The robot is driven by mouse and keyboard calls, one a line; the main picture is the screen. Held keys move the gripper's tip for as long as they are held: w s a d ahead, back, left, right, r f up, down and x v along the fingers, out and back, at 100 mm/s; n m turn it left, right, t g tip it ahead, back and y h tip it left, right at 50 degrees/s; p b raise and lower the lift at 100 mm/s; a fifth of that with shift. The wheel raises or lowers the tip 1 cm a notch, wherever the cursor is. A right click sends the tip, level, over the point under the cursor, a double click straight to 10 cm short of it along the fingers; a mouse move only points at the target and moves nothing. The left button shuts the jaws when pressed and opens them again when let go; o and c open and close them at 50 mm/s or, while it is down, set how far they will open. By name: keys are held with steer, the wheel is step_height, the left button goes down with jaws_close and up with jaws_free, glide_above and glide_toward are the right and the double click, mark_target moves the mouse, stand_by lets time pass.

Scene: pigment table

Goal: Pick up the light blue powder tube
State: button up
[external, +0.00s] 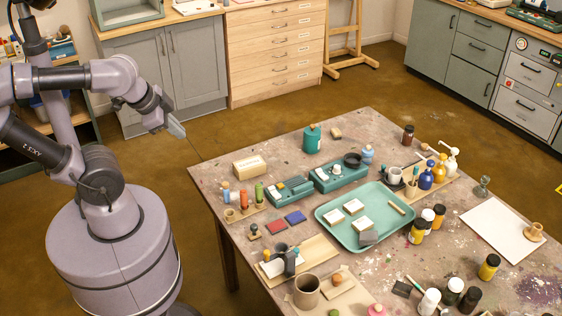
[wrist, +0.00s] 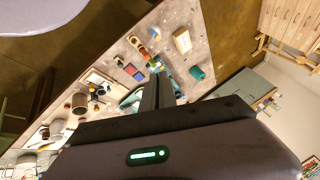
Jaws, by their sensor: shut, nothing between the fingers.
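My gripper (external: 177,130) is shut and empty, in the air left of the table and well apart from the tubes. In the wrist view my shut fingers (wrist: 158,88) point toward the table.
The worn table (external: 215,174) is crowded. A cardboard-coloured box (external: 249,166) lies behind the tubes, with teal trays (external: 289,191) to their right and red and blue pads (external: 276,227) in front. A teal bottle (external: 312,140) stands farther back. Open floor lies left of the table.

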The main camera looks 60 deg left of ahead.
steer(key=o, duration=0.9)
steer(key=m+g+h+p, duration=0.2)
steer(key=m+g+p, duration=0.1)
steer(key=m+g, duration=0.25)
glide_above(225, 192)
step_height(225, 192, down, 17)
steer(key=f+b, duration=0.1)
steer(key=f, duration=0.3)
steer(key=f+b, duration=0.2)
steer(key=f, duration=0.2)
steer(key=f+b, duration=0.1)
steer(key=f, duration=0.3)
steer(key=shift+a+f+b, duration=0.1)
steer(key=shift+a+b, duration=0.25)
steer(key=shift+a, duration=0.05)
steer(key=f+b, duration=0.1)
steer(key=f, duration=0.1)
steer(key=f+b, duration=0.1)
steer(key=f, duration=0.1)
steer(key=f+b, duration=0.1)
steer(key=shift+w+a+f, duration=0.15)
steer(key=shift+w+f, duration=0.2)
steer(key=shift+f, duration=0.05)
steer(key=shift+r, duration=0.2)
